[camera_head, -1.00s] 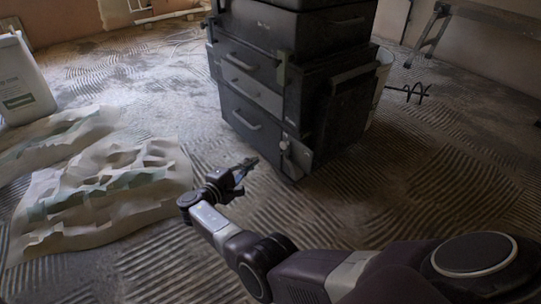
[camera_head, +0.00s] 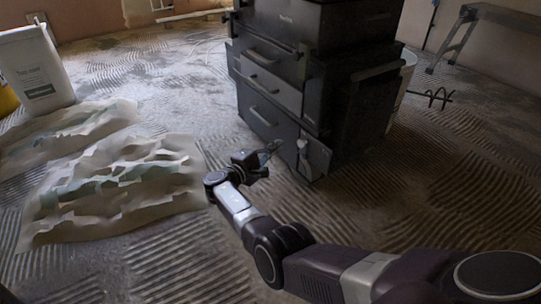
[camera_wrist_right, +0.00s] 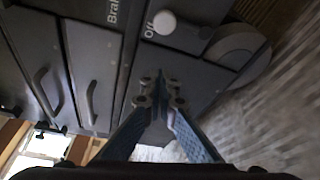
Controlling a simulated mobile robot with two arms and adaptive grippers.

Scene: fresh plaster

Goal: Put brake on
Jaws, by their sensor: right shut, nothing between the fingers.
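A dark tool cabinet (camera_head: 345,115) with drawers stands on the floor at the centre right of the head view. A pale brake lever (camera_head: 303,150) sits low at its front corner. In the right wrist view the lever's round white knob (camera_wrist_right: 165,22) is close to the word "Off", and a partly cut-off "Brake" label (camera_wrist_right: 112,12) is left of it. My right gripper (camera_head: 270,150) is shut and empty, left of the lever in the head view. In the wrist view its fingertips (camera_wrist_right: 160,88) are below the knob in the picture, apart from it. My left gripper is out of view.
A grey wheel (camera_wrist_right: 240,52) shows beside the lever in the wrist view. Crumpled sheets (camera_head: 115,185) lie on the ridged floor at left, near a white container (camera_head: 38,70). A trestle (camera_head: 455,35) stands at the back right.

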